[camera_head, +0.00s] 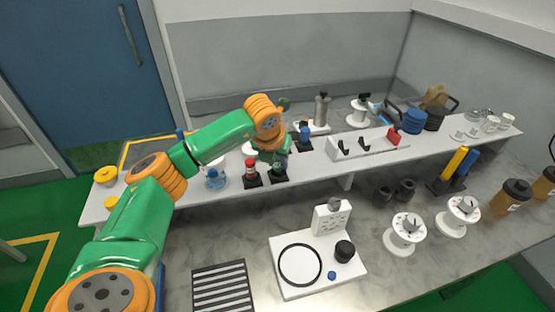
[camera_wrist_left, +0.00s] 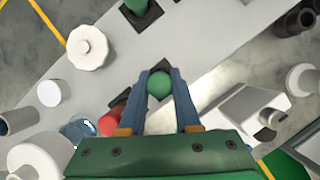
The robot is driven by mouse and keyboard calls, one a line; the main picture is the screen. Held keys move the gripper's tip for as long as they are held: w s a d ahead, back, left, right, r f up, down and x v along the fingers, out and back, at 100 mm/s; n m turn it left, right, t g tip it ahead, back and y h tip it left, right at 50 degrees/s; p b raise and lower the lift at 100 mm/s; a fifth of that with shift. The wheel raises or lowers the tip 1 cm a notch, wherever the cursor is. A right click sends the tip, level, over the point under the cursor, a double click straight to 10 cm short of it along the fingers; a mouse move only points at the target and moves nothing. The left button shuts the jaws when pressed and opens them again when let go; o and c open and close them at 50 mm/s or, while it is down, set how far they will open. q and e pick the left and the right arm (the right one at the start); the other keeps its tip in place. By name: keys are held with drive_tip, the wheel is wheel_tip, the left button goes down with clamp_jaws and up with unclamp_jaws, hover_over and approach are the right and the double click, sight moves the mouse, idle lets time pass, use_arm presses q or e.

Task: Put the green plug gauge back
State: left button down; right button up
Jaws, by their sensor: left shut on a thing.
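The green plug gauge shows as a round green knob (camera_wrist_left: 160,85) between the two blue fingertips in the left wrist view. My left gripper (camera_wrist_left: 161,98) is shut on it. In the head view my left gripper (camera_head: 274,157) points down over the white bench, just above a black square base (camera_head: 278,176). A dark square edge shows behind the knob in the wrist view; I cannot tell whether the gauge is seated in it. A red-topped gauge (camera_head: 251,167) stands on its own black base close to the left, and a blue one (camera_head: 304,133) stands behind to the right.
A clear blue-tinted vessel (camera_head: 216,178) stands left of the red gauge. A white hook rack (camera_head: 366,144) is to the right. A white board with a black ring (camera_head: 318,268), white spools (camera_head: 404,233) and a striped mat (camera_head: 221,288) lie on the nearer grey surface.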

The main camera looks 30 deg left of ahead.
use_arm(q)
drive_tip(key=c, duration=0.6)
unclamp_jaws()
drive_tip(key=shift+r, duration=0.25)
drive_tip(key=b+v, duration=0.2)
drive_tip(key=v, duration=0.9)
drive_tip(key=shift+s+d+r, duration=0.1)
drive_tip(key=shift+s+r, duration=0.1)
drive_tip(key=shift+r, duration=0.15)
